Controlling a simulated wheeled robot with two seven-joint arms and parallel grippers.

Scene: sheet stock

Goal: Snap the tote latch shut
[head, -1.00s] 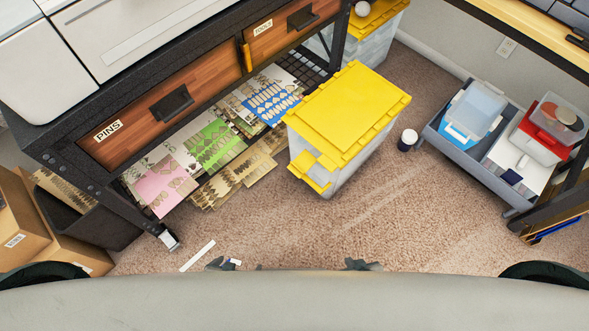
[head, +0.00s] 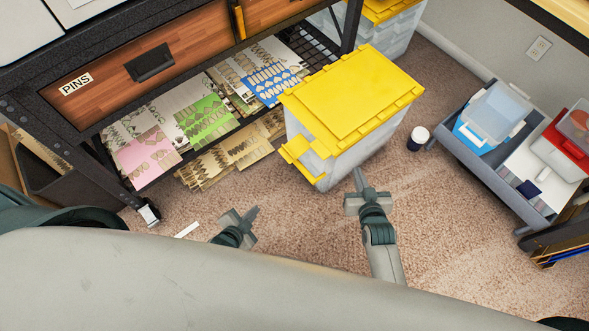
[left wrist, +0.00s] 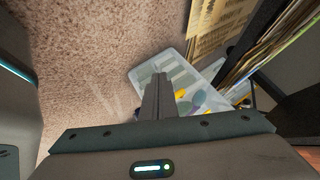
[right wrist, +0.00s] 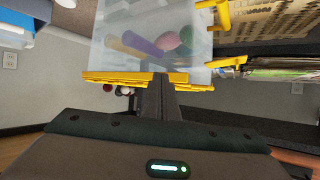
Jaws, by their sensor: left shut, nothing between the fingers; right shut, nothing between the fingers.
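The clear tote (head: 330,167) with a yellow lid (head: 350,95) stands on the carpet. Its yellow latch (head: 297,150) sticks outward at the near left end, below the lid. My right gripper (head: 357,172) is shut and empty close to the tote's near lower side; whether it touches is unclear. In the right wrist view the tote (right wrist: 130,45) shows coloured contents, and a yellow piece, likely the latch (right wrist: 228,62), juts out to the right. My left gripper (head: 254,211) is shut and empty, low over the carpet, left of and apart from the tote. The left wrist view also shows a clear tote (left wrist: 185,85).
A workbench with drawers (head: 150,75) stands left, with patterned sheets (head: 205,115) on its lower shelf. A grey cart (head: 480,160) with boxes is further right. The carpet (head: 440,220) in front is clear.

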